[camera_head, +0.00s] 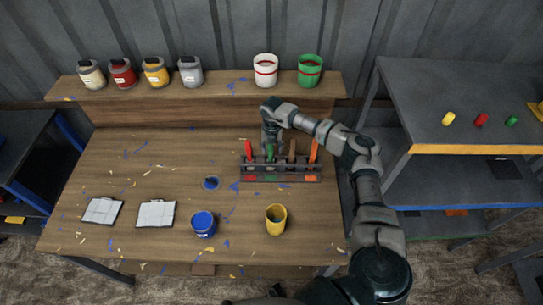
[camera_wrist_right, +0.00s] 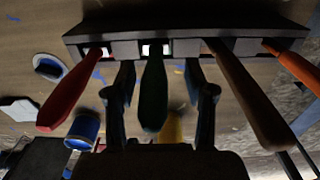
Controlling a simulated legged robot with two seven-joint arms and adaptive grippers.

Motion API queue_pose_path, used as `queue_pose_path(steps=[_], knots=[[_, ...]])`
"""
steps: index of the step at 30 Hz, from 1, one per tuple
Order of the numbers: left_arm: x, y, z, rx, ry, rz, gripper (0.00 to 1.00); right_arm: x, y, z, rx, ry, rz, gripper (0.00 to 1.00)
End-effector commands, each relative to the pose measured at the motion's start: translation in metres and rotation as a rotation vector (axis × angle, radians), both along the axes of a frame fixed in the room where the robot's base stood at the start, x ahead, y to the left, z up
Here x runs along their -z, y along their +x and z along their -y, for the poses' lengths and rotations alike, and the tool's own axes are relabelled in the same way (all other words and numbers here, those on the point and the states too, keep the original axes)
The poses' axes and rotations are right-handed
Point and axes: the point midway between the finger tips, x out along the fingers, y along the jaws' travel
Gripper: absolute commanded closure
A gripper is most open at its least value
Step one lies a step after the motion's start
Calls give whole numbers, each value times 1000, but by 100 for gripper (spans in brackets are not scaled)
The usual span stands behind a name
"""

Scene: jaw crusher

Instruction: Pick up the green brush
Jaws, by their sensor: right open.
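The green brush (camera_head: 270,151) stands handle up in a dark rack (camera_head: 290,179) on the wooden table. In the right wrist view its dark green handle (camera_wrist_right: 153,95) lies between the two fingers of my right gripper (camera_wrist_right: 158,80). The fingers are open, with a gap visible on both sides of the handle. In the head view my right gripper (camera_head: 269,143) reaches over the rack from above and partly hides the green handle. The rack (camera_wrist_right: 185,40) also shows in the wrist view. My left gripper is not in view.
A red brush (camera_head: 248,149) stands left of the green one; a brown (camera_head: 292,150) and an orange brush (camera_head: 313,149) stand right. A yellow cup (camera_head: 276,220) and blue can (camera_head: 203,224) stand in front. Paint cans, including a green one (camera_head: 310,70), line the back shelf.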

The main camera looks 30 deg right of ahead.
Motion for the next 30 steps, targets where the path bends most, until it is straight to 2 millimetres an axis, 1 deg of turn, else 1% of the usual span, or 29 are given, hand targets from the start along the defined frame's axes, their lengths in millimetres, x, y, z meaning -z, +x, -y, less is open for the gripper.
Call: queue_pose_path(steps=[1,2,3,5,6,8,16,19,23,27,30], knots=[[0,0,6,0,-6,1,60,0,0,-1,-1,0,0,46],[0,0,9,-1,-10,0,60,-1,0,-1,-1,-1,1,51],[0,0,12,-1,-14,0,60,-1,0,-2,-1,-1,1,61],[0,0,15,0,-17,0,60,-2,0,-3,-2,-2,1,76],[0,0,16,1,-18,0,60,-2,0,-4,-2,-3,1,86],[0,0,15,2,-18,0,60,-2,0,-5,-2,-4,1,100],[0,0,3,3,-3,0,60,-2,0,-2,-1,0,1,100],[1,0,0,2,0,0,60,-6,1,-1,-1,2,3,100],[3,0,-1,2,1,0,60,-26,1,-1,-1,3,5,100],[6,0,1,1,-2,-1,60,-57,1,-1,-2,2,6,100],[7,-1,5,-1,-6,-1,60,-77,1,-1,-2,0,5,100]])
